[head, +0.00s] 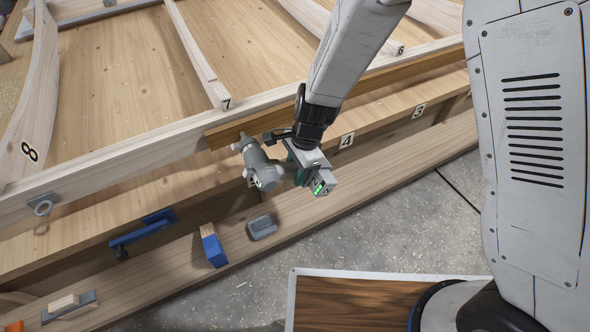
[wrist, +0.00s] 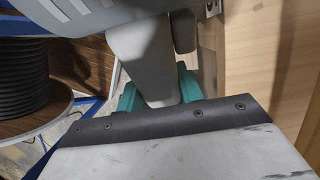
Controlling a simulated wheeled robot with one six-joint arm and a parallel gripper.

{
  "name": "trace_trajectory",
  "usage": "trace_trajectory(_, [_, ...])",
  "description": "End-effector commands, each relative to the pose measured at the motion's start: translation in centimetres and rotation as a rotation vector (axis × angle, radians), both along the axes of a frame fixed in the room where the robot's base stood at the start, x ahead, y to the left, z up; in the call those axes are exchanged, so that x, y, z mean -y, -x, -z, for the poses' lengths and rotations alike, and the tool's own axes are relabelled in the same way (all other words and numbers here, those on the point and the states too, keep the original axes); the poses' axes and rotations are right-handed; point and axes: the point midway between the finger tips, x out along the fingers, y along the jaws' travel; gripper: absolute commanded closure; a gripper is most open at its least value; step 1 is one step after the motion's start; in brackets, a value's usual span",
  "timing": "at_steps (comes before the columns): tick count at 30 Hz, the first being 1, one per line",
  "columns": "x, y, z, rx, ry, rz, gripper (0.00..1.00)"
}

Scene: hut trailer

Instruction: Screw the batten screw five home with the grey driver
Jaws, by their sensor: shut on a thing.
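The grey driver (head: 257,162) is in my gripper (head: 298,163), beside the light wooden rail in the head view. Its rounded body points up and left, with its nose close to the brown batten (head: 226,132); I cannot tell whether it touches. A green light shows on its lower end block. In the wrist view, the teal fingers of my gripper (wrist: 160,93) are shut on the driver's grey handle (wrist: 158,72). Batten screw five cannot be made out, and no label 5 shows.
Curved ribs labelled 7 (head: 208,70) and 8 (head: 37,120) stand behind the rail. A blue clamp (head: 142,228), a blue-and-wood block (head: 213,246) and a grey block (head: 262,227) lie on the lower ledges. In the wrist view, a dark cable reel (wrist: 35,85) is at left.

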Motion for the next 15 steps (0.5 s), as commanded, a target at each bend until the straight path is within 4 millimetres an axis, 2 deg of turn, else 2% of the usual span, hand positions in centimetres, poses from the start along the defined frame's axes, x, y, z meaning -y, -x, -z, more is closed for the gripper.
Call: trace_trajectory(15, [-0.36,-0.5,-0.06,0.001,-0.002,0.0,1.0])
